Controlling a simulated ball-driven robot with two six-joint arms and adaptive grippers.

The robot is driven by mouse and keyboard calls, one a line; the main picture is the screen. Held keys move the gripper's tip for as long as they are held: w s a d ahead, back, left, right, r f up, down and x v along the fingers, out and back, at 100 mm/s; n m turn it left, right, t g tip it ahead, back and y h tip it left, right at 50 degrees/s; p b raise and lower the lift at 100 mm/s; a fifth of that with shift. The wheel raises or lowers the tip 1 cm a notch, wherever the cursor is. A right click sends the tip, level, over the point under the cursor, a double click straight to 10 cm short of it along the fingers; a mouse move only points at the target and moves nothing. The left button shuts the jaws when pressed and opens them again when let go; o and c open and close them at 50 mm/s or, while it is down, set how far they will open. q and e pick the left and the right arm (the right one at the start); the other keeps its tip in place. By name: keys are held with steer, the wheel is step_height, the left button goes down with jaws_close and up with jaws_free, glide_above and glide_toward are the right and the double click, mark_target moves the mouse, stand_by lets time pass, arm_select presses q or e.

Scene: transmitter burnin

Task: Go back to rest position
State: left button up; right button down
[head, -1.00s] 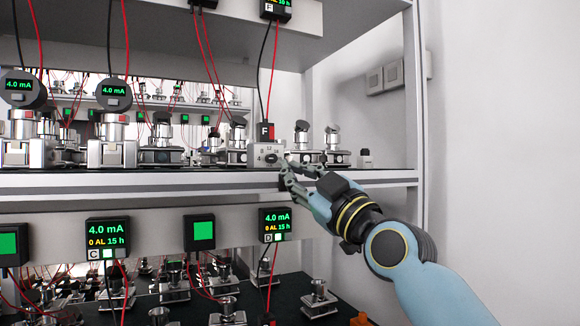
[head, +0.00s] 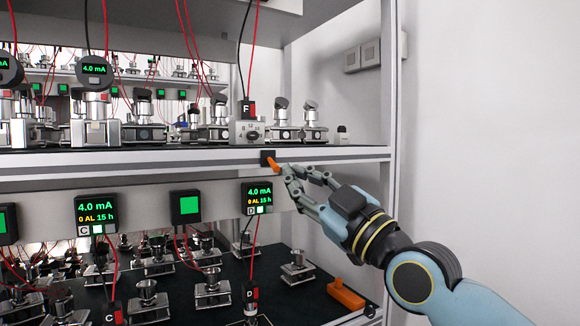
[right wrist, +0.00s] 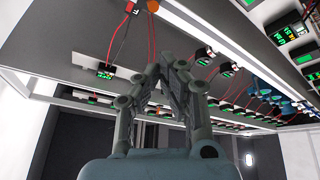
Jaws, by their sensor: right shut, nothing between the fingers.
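My right gripper (head: 288,172) is in front of the middle shelf's front edge in the head view, its fingers pointing left. It is shut with nothing between the fingers. Its fingertips are close to an orange lever (head: 273,162) on a small black block (head: 266,157) on that edge; I cannot tell whether they touch. In the right wrist view the gripper's fingers (right wrist: 168,62) converge below the underside of a shelf. My left gripper is not in view.
A grey dial box (head: 252,133) marked F stands on the middle shelf (head: 200,158) among metal fixtures. A display (head: 257,198) marked D hangs below. An orange piece (head: 345,294) lies on the lower shelf. Free room lies right of the rack post (head: 391,120).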

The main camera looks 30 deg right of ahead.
steer(key=shift+s, duration=0.1)
stand_by(0.4)
